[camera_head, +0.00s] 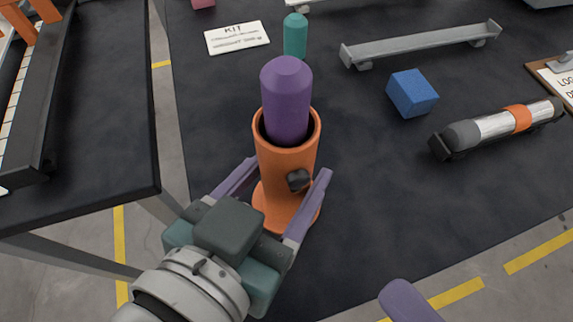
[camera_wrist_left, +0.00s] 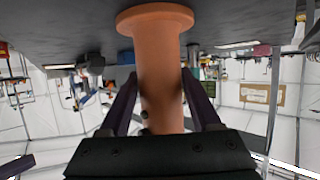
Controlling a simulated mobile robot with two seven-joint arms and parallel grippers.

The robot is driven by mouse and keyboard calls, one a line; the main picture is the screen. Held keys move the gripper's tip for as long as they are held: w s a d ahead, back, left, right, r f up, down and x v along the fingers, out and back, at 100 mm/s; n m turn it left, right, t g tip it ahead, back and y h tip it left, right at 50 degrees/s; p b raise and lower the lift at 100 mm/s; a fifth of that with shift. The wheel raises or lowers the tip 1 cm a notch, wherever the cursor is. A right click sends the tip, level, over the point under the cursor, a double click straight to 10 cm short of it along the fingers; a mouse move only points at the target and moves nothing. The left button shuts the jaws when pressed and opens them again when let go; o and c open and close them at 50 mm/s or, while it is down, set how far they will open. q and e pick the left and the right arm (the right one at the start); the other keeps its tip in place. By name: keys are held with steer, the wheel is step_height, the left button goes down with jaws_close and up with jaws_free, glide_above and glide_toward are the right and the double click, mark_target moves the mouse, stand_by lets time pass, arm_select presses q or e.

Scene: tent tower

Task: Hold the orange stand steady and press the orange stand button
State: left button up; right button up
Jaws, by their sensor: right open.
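The orange stand (camera_head: 287,162) stands upright on the dark mat, with a purple round-topped cylinder (camera_head: 287,98) in its top. A dark knob-like button (camera_head: 299,180) sticks out of its side. My left gripper (camera_head: 288,172) reaches in from the lower left, with one purple finger on each side of the stand. In the left wrist view the stand (camera_wrist_left: 161,70) appears upside down between the fingers; firm contact is not clear. Of my right gripper (camera_head: 405,300), only a purple finger shows at the bottom edge, apart from the stand and right of it.
A teal cylinder (camera_head: 295,36) and a KIT card (camera_head: 237,37) are behind the stand. A blue cube (camera_head: 412,92), a grey rail (camera_head: 420,45) and a flashlight-like cylinder (camera_head: 497,128) lie to the right.

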arm_select(q)
jaws_close()
arm_select(e)
jaws_close()
stand_by(0.4)
stand_by(1.4)
